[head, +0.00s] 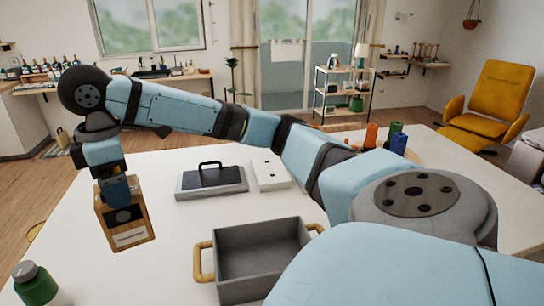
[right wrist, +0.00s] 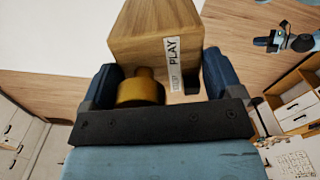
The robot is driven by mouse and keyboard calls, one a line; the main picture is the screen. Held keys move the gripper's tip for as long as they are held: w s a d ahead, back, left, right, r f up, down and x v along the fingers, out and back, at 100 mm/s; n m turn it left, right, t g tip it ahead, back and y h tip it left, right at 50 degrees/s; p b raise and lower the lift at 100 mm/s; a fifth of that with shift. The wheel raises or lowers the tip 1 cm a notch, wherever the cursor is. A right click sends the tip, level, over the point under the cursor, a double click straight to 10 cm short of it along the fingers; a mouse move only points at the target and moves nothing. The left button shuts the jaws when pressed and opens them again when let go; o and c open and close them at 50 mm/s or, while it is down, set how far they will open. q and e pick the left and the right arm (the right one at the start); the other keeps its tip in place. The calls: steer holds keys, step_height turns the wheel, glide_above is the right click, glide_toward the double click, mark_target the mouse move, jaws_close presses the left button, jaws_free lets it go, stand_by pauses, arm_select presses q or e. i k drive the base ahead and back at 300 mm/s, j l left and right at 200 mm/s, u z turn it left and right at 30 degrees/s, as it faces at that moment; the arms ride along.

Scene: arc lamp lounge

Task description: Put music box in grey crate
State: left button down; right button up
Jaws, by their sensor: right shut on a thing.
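The music box (head: 125,228) is a wooden box with a dark round detail and a pale label on its front. My right gripper (head: 118,190) is shut on its top and holds it, slightly tilted, at the left side of the white table. In the right wrist view the music box (right wrist: 150,38) sits between the fingers, with a PLAY label and a brass-coloured knob. The grey crate (head: 240,291) stands on the table to the right of the box, apart from it. It has yellowish handles and looks empty. My left gripper does not show clearly in either view.
A dark-topped tray with a handle (head: 211,178) and a white panel (head: 270,172) lie behind the crate. Orange, green and blue cylinders (head: 398,143) stand at back right. The white table (head: 165,265) is bare between box and crate.

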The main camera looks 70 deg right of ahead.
mark_target(243, 271)
steer(key=k+l+u, duration=0.25)
steer(key=k+l, duration=0.2)
steer(key=l, duration=0.2)
steer(key=k+l+u, duration=0.25)
steer(key=k+l, duration=0.25)
steer(key=l, duration=0.1)
